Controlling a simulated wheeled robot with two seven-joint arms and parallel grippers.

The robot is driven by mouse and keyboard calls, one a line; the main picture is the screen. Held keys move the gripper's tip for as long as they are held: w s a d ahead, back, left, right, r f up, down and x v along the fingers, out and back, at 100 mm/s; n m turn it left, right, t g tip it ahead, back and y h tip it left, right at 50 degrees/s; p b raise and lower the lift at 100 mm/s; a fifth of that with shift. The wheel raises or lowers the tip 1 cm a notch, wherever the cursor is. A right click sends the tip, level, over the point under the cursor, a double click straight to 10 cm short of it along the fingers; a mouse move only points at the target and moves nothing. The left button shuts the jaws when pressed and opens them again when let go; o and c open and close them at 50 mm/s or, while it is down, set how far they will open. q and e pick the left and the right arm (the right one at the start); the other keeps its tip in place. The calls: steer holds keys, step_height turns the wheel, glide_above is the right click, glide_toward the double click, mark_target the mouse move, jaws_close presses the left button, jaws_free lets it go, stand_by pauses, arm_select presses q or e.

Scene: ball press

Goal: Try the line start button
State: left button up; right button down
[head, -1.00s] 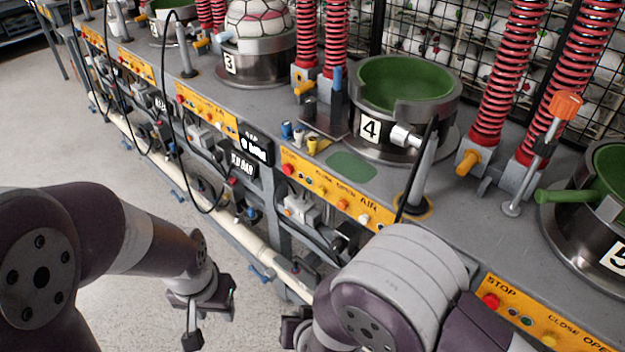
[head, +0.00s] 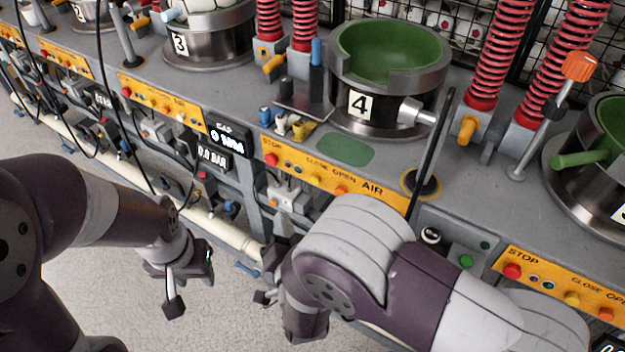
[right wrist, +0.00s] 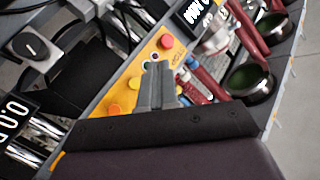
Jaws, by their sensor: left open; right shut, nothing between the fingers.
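A green push button (head: 466,261) sits on a grey box on the front of the line, between the yellow panels, just behind my right forearm in the head view. A black round dial or knob (head: 430,236) is beside it. I cannot read a start label on either. My right gripper (right wrist: 157,85) is shut and empty in the right wrist view, in front of a yellow panel with a red button (right wrist: 166,41). In the head view its fingers are mostly hidden by my arm. My left gripper (head: 174,294) is open and empty over the floor at the lower left.
Station 4's green bowl press (head: 390,60) stands above the yellow AIR panel (head: 320,178). Another yellow STOP panel (head: 560,285) is at the right. A lever with an orange knob (head: 580,67) rises at the right. Cables and a pale pipe (head: 232,236) run below the bench.

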steer(key=w+d, duration=0.5)
steer(key=w, duration=0.1)
steer(key=shift+w+b, duration=0.35)
steer(key=shift+w+d, duration=0.1)
stand_by(1.8)
steer(key=shift+w+d, duration=0.15)
steer(key=shift+w, duration=0.1)
steer(key=shift+w+d, duration=0.3)
steer(key=shift+w, duration=0.05)
stand_by(0.7)
steer(key=shift+a, duration=0.1)
steer(key=shift+s+a, duration=0.45)
steer(key=shift+s, duration=0.25)
steer(key=shift+s+a, duration=0.75)
steer(key=shift+s, duration=0.3)
steer(key=shift+s+a, duration=0.7)
steer(key=shift+s, duration=0.3)
